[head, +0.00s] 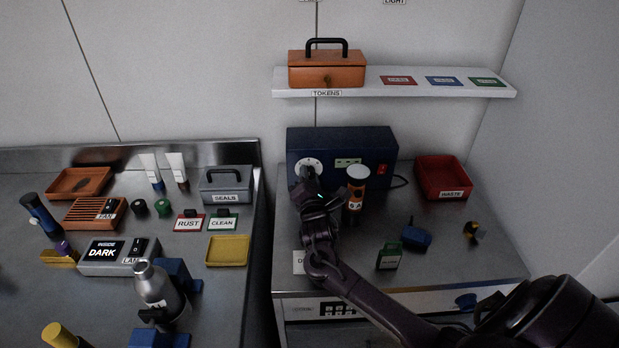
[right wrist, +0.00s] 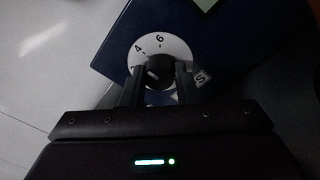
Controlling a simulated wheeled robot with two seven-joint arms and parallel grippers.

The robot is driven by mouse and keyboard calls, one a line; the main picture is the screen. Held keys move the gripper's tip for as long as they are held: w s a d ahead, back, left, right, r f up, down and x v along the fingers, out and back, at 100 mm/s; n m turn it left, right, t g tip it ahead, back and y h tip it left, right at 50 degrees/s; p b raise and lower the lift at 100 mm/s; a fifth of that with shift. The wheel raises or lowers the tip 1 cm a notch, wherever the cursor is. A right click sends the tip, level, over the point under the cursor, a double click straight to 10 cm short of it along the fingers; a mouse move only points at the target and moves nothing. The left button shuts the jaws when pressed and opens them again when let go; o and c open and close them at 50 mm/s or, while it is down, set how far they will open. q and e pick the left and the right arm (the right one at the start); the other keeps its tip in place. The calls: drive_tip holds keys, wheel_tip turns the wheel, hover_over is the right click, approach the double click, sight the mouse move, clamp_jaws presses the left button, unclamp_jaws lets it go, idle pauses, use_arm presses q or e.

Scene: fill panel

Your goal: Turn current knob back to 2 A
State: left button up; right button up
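The current knob (right wrist: 155,74) is a dark round knob in the middle of a white dial with black numbers, of which 4 and 6 read clearly in the right wrist view. The white dial (head: 306,166) is on the left of the front of a dark blue box (head: 341,142) in the head view. My right gripper (right wrist: 158,76) is at the dial, with one finger on each side of the knob. The fingers look closed against the knob, and they hide the lower part of the dial. The pointer's exact reading cannot be told. My left gripper is not in view.
An orange-brown bottle with a white lid (head: 356,187) stands close right of my right gripper. A shelf (head: 440,90) hangs above the box. The left bench is crowded.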

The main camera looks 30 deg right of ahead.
drive_tip(key=shift+c, duration=0.7)
drive_tip(key=shift+r+n+p, duration=0.15)
drive_tip(key=shift+n+p, duration=0.15)
drive_tip(key=shift+p, duration=0.35)
drive_tip(key=n+p, duration=0.5)
drive_tip(key=p, duration=0.1)
drive_tip(key=shift+r+p, duration=0.15)
drive_tip(key=shift+p, duration=0.2)
drive_tip(key=shift+f+n+p, duration=0.2)
drive_tip(key=shift+n+p, duration=1.35)
drive_tip(key=shift+n, duration=0.55)
drive_tip(key=o, duration=1)
